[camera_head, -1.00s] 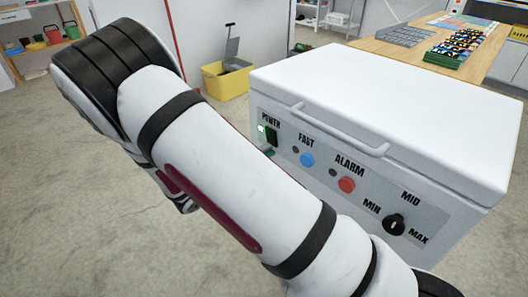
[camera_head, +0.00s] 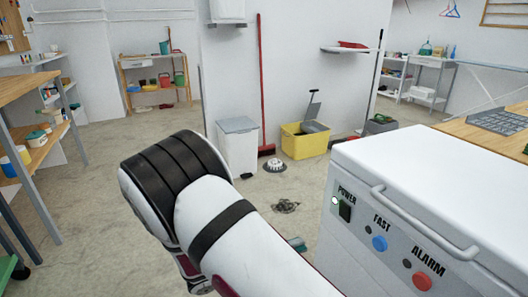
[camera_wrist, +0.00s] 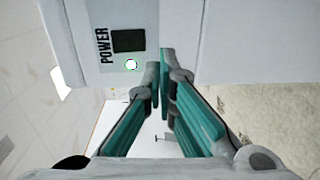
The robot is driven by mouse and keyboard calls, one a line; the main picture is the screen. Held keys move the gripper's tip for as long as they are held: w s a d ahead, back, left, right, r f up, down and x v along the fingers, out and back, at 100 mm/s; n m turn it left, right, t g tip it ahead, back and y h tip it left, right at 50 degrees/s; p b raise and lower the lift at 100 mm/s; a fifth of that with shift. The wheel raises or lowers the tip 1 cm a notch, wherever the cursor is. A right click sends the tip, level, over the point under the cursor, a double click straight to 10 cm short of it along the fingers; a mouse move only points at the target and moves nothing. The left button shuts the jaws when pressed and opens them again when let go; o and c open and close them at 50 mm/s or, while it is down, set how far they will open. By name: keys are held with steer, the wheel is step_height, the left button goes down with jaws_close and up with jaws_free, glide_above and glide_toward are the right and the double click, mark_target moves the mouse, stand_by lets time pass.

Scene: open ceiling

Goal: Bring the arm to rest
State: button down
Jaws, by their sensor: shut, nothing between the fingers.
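My gripper (camera_wrist: 160,78) has teal finger pads that meet at the tips, shut and empty. In the head view a small teal part of it (camera_head: 297,243) shows beyond my white arm, left of the white box. In the wrist view the switch (camera_wrist: 128,41) and lamp (camera_wrist: 131,64) lie just above and left of the fingertips. I cannot tell whether the fingers touch the box. My arm stretches across the lower middle of the head view.
The box's panel also has a blue button (camera_head: 380,243) and a red button (camera_head: 422,280). A wooden table (camera_head: 470,133) stands behind it. A yellow bin (camera_head: 304,146), a white bin (camera_head: 238,148) and a red broom are by the wall. Floor is open at left.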

steer(key=s+d+r+m+g+y, duration=0.6)
steer(key=s+d+r+g, duration=0.4)
steer(key=s+r, duration=0.5)
steer(key=s+a+r+n+t+y, duration=0.1)
steer(key=s+r+t+y, duration=0.3)
steer(key=s, duration=0.6)
steer(key=s+a+r+n+y, duration=0.1)
steer(key=s+a+r+y, duration=0.1)
steer(key=s+y, duration=0.6)
step_height(320, 180, up, 33)
steer(key=s+d+t+h+p, duration=0.1)
steer(key=t+p, duration=0.3)
steer(key=p, duration=2.7)
steer(key=shift+s+r+h+p, duration=0.15)
steer(key=shift+h+p, duration=0.15)
steer(key=shift+h, duration=0.1)
